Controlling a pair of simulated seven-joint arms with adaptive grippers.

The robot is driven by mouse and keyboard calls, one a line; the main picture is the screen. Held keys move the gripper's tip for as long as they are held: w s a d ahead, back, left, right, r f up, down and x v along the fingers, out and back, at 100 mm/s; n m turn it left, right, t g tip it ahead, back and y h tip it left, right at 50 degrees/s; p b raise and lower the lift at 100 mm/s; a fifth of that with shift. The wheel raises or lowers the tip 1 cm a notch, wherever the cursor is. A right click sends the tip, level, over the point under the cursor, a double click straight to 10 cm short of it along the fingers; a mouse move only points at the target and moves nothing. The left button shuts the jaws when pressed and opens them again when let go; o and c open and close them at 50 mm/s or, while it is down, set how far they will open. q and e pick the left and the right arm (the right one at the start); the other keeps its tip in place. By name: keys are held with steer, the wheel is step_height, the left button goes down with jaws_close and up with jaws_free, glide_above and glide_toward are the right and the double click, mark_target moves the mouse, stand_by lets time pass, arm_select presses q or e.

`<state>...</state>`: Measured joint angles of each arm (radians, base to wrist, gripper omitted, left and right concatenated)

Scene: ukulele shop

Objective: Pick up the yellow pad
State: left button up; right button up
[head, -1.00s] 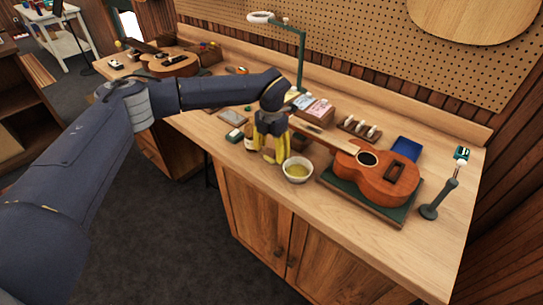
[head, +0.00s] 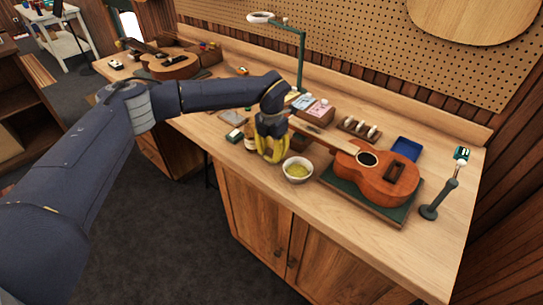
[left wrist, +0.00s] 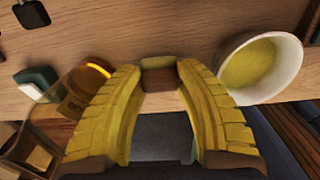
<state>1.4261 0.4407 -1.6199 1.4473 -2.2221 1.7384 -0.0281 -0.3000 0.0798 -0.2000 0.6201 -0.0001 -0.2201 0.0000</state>
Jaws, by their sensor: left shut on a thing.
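My left gripper (head: 272,156) has yellow fingers and is low over the workbench, just left of the white bowl. In the left wrist view, its fingertips (left wrist: 161,73) are closed on a small block with a yellow strip and a brown face, which looks like the yellow pad (left wrist: 159,77). The pad's sides are covered by the fingertips, and I cannot tell whether it touches the bench. In the head view the fingers hide the pad. My right gripper is not in view.
The white bowl (head: 297,171) with yellowish contents is close on the right. An amber bottle (left wrist: 78,98) and a green-and-white block (left wrist: 38,83) are close on the left. A ukulele (head: 375,175) lies on a green mat further right, its neck reaching behind my gripper.

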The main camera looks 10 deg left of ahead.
mark_target(271, 151)
arm_select(q)
steer(key=shift+r, duration=0.15)
step_height(271, 151, up, 20)
stand_by(0.8)
steer(key=o, duration=0.3)
steer(key=c, duration=0.6)
steer(key=shift+a+f, duration=0.1)
steer(key=shift+f, duration=0.1)
